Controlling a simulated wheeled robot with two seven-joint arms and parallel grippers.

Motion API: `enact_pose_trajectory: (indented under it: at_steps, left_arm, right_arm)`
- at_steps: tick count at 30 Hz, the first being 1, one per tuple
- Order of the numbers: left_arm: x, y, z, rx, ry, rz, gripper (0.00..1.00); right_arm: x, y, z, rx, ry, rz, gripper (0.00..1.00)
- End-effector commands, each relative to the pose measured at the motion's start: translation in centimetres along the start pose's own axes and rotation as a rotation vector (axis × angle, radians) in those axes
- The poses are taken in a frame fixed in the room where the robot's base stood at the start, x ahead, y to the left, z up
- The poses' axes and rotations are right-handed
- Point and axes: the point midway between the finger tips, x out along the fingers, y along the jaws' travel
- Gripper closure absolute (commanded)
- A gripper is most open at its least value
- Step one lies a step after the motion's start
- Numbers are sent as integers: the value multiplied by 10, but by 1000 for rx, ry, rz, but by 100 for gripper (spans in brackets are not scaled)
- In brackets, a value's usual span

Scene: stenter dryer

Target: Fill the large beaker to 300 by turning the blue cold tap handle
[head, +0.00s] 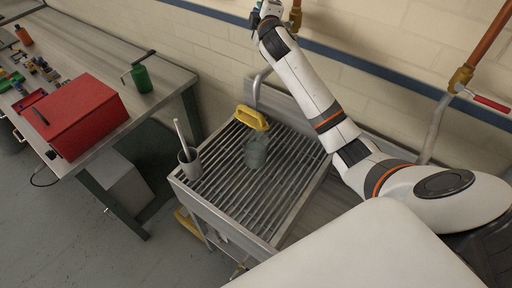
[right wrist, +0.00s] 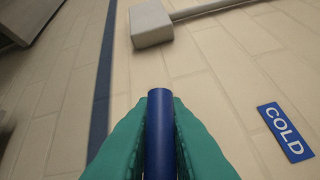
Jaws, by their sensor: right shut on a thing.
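My right gripper (head: 268,10) is raised at the wall at the top of the head view. In the right wrist view its teal fingers are shut on the blue cold tap handle (right wrist: 160,130), one finger on each side. The large beaker (head: 256,153) looks grey and translucent and stands on the slatted sink grate below the curved spout (head: 257,88). Its scale and water level are too small to read. My left gripper is not in view.
A yellow-handled object (head: 252,117) lies behind the beaker. A grey cup (head: 190,163) with a rod stands at the grate's left edge. A red tap handle (head: 492,104) is at right. A red toolbox (head: 82,115) sits on the left bench. A COLD sign (right wrist: 285,131) is on the wall.

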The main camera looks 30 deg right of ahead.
Motion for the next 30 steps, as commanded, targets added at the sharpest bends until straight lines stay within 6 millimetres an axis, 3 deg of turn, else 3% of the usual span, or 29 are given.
enact_pose_trajectory:
  at_steps: [7,13,16,23,24,27,30]
  left_arm:
    - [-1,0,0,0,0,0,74]
    - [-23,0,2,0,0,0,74]
    - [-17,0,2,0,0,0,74]
    - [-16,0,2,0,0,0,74]
    - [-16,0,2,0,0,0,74]
    - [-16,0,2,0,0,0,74]
    - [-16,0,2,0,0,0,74]
  right_arm:
    - [0,1,-1,-5,4,6,100]
    - [0,8,-2,-90,26,88,100]
    - [1,19,-5,-144,41,142,100]
    - [1,23,-6,-159,47,159,100]
    - [1,23,-6,-159,47,159,80]
    - [1,22,-6,-158,47,158,65]
    - [1,21,-6,-156,46,156,65]
